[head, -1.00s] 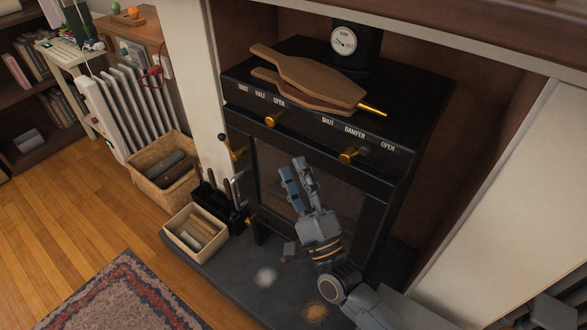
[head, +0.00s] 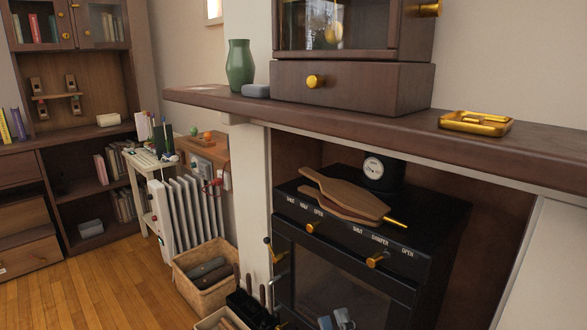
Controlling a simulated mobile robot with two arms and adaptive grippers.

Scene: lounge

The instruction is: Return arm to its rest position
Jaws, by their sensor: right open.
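My right gripper (head: 337,321) shows only by its fingertips at the bottom edge of the head view, in front of the stove's glass door. The two fingers stand a little apart, with nothing seen between them. The rest of my right arm is below the picture. The black stove (head: 436,246) stands in the fireplace opening, with brass knobs on its front. My left gripper is not in view.
Wooden bellows (head: 345,196) lie on the stove top. The mantel shelf (head: 380,125) juts out above, holding a green vase (head: 240,66) and a brass tray (head: 475,122). A log basket (head: 206,277) and a white radiator (head: 188,214) stand at left.

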